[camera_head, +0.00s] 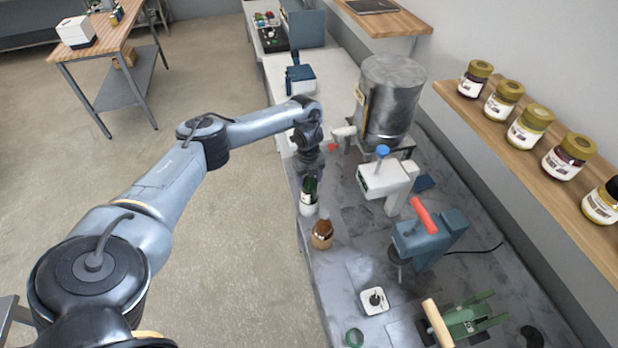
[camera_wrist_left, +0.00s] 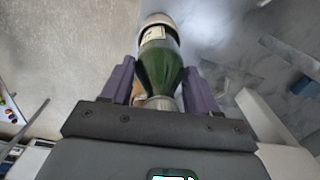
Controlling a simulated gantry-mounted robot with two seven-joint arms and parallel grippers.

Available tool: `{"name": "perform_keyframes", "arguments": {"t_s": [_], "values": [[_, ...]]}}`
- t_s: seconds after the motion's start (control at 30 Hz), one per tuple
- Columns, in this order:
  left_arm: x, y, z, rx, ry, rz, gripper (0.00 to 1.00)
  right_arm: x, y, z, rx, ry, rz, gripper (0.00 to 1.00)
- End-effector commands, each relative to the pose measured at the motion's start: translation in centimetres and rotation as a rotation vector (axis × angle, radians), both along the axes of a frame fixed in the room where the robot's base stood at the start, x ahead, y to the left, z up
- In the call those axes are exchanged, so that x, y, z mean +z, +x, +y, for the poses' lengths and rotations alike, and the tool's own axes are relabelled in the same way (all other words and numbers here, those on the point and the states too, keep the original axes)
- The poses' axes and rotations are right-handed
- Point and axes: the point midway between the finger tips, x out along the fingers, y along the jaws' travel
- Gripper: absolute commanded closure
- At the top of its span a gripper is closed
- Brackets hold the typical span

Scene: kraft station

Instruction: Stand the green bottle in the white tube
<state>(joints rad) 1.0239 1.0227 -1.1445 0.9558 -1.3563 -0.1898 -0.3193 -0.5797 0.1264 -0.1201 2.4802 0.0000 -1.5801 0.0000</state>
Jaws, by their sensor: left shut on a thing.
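The dark green bottle (camera_head: 310,187) is upright below my left gripper (camera_head: 310,176), near the counter's left edge. In the left wrist view, the bottle (camera_wrist_left: 160,68) lies between the purple fingers of my left gripper (camera_wrist_left: 158,92), which is shut on it near its neck. The white tube (camera_head: 308,210) is at the bottle's lower end. In the wrist view, its pale rim (camera_wrist_left: 156,19) shows around the bottle's far end, by a white label. How deep the bottle sits in it, I cannot tell. My right gripper is not in view.
A brown jar (camera_head: 322,234) stands just in front of the tube. A metal drum (camera_head: 390,100), a white device (camera_head: 385,180) and a blue press with a red handle (camera_head: 432,240) stand to the right. The floor is open to the left.

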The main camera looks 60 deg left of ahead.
Motion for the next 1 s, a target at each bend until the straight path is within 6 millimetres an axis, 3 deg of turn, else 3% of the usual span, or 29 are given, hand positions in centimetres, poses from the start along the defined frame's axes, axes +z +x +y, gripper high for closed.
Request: {"name": "perform_keyframes", "arguments": {"t_s": [1.0], "values": [[-1.06, 0.06, 0.01, 0.000, 0.000, -0.002, 1.00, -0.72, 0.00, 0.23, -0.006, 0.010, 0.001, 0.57]]}}
